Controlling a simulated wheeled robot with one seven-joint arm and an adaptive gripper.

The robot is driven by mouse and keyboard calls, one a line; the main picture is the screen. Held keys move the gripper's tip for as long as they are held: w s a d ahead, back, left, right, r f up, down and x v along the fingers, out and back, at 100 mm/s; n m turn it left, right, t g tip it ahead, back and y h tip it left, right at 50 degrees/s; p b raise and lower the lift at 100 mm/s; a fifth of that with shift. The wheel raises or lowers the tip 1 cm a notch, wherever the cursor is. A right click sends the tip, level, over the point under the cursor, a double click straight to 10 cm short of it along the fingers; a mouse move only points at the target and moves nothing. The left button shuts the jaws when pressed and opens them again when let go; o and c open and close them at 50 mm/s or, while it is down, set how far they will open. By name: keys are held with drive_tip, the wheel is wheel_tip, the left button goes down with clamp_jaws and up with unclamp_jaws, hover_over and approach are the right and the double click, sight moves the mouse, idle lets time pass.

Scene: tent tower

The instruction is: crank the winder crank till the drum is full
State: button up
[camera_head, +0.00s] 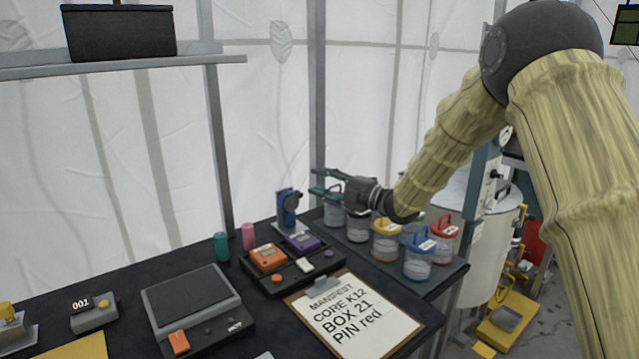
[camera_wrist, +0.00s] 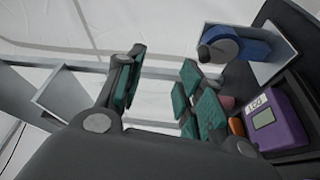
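The winder (camera_head: 287,207) is a small blue upright unit with a dark round part on its side, standing at the back of the black table. In the wrist view the winder (camera_wrist: 240,47) is at the upper right, with a grey round part on its near end. I cannot make out the crank handle clearly or how full the drum is. My gripper (camera_head: 317,181) is to the right of the winder and a little above it, pointing left. In the wrist view my gripper (camera_wrist: 164,62) has its teal-padded fingers apart with nothing between them, and the winder is beyond the right finger.
Lidded jars stand to the right, including a yellow-topped one (camera_head: 385,240) and a red-topped one (camera_head: 444,240), close below my arm. A purple device (camera_head: 302,243) and an orange one (camera_head: 267,257) sit before the winder. A clipboard (camera_head: 354,318) lies in front.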

drive_tip(key=shift+s+d+r, duration=0.3)
drive_tip(key=shift+s+d, duration=0.1)
drive_tip(key=shift+s, duration=0.25)
drive_tip(key=shift+s+d+r, duration=0.35)
drive_tip(key=shift+s+d, duration=0.1)
drive_tip(key=shift+s, duration=0.15)
drive_tip(key=shift+s+d+r, duration=0.3)
drive_tip(key=shift+s+d, duration=0.1)
drive_tip(key=shift+s, duration=0.25)
